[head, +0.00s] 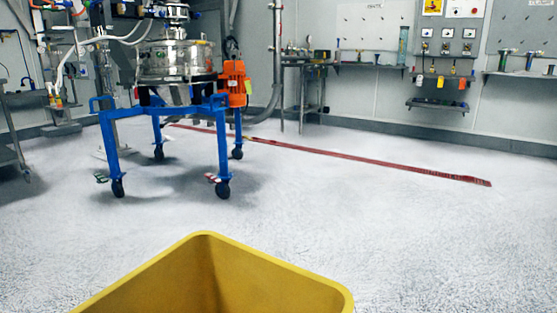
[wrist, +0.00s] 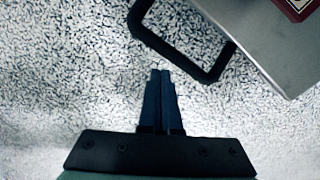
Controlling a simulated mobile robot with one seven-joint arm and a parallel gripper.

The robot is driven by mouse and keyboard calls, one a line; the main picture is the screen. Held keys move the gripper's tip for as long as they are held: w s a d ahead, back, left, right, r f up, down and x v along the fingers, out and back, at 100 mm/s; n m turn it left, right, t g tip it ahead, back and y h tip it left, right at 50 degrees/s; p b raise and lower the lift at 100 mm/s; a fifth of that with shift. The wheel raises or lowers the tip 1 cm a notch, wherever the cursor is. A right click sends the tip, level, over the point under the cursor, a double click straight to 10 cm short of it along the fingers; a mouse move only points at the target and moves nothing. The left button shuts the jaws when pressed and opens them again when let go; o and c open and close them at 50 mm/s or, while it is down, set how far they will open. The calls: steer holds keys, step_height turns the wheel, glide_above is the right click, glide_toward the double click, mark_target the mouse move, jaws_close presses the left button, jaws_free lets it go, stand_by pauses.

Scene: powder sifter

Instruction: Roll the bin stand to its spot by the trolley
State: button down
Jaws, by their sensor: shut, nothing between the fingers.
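A yellow open-topped bin (head: 205,270) fills the bottom middle of the head view; whatever holds it up is out of frame. The blue wheeled trolley (head: 165,112) stands on the floor beyond it to the left, carrying the steel sifter (head: 180,62) and an orange motor (head: 234,82). In the wrist view my gripper (wrist: 161,73) points over the speckled floor, its two dark fingers together and empty. A black loop handle (wrist: 150,38) on a grey metal panel (wrist: 262,38) is just ahead of the fingertips and to the right. I see no contact between them.
A red line (head: 370,160) runs across the floor behind the trolley. Wall shelves (head: 440,103) and a steel table (head: 304,85) stand at the back. The floor (head: 430,240) to the right is open. A red corner piece (wrist: 299,8) shows on the panel.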

steer(key=shift+f, duration=0.1)
steer(key=shift+f+b, duration=0.9)
steer(key=shift+f, duration=0.7)
steer(key=shift+w+a+p, duration=0.25)
steer(key=shift+w+a, duration=0.5)
steer(key=shift+a, duration=0.5)
steer(key=shift+w+a+p, duration=0.3)
steer(key=shift+w+a, duration=0.45)
steer(key=shift+a, duration=0.45)
steer(key=shift+w+a+p, duration=0.25)
steer(key=shift+w+a, duration=0.5)
steer(key=shift+a, duration=0.5)
steer(key=shift+w+a+b, duration=0.15)
steer(key=shift+w+a, duration=0.85)
steer(key=shift+a, duration=0.65)
steer(key=shift+w+a+b, duration=0.2)
steer(key=shift+w+a, duration=0.8)
steer(key=shift+a, duration=0.6)
steer(key=shift+w+a+b, duration=0.15)
steer(key=shift+w+a, duration=0.85)
steer(key=shift+a, duration=0.65)
